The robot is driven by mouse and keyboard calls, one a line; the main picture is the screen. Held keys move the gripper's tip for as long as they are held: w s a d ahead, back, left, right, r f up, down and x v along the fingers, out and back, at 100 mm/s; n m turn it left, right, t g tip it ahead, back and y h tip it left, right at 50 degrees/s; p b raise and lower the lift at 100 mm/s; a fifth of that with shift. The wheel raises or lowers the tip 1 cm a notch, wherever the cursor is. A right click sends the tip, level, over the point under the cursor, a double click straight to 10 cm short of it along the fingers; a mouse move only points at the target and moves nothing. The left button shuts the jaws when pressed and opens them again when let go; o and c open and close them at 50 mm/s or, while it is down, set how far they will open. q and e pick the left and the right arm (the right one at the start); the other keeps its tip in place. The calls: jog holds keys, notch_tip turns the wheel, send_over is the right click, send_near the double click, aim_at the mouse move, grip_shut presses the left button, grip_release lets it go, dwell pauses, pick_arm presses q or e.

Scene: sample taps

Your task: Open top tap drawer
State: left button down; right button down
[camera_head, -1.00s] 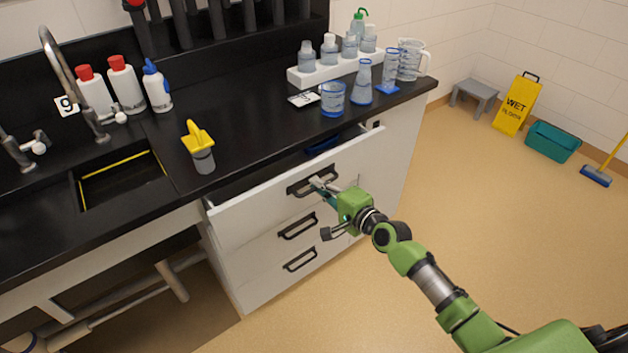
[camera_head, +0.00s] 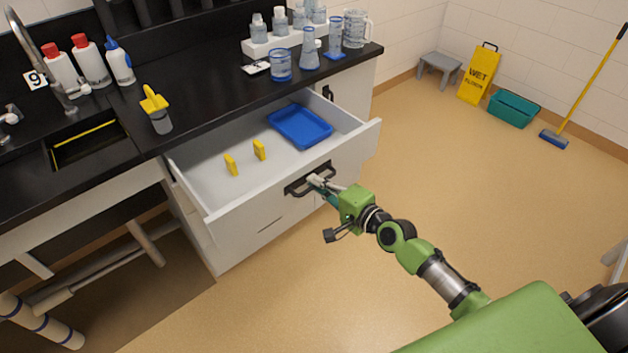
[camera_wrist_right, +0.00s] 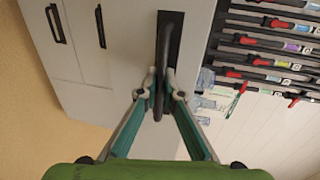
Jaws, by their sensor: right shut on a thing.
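The top drawer (camera_head: 216,190) of the white cabinet stands pulled well out in the head view. Its black handle (camera_head: 296,188) is on the front panel. My right gripper (camera_head: 317,181) is shut on this handle. In the right wrist view, the fingers of my right gripper (camera_wrist_right: 160,95) close from both sides on the dark handle (camera_wrist_right: 166,60). Inside the drawer lie a blue tray (camera_head: 300,126) and two small yellow pieces, one (camera_head: 231,164) left of the other (camera_head: 259,149). My left gripper is not in view.
The black countertop (camera_head: 205,105) above holds a yellow-topped container (camera_head: 158,112), bottles, glassware and a white rack (camera_head: 268,44). A sink is at the left. The floor (camera_head: 430,170) right of the cabinet is clear; a yellow wet-floor sign (camera_head: 479,75) stands farther back.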

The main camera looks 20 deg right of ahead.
jog(key=shift+s+d, duration=0.1)
jog(key=shift+s, duration=0.25)
jog(key=c, duration=2.5)
grip_release()
jog(key=v, duration=1.2)
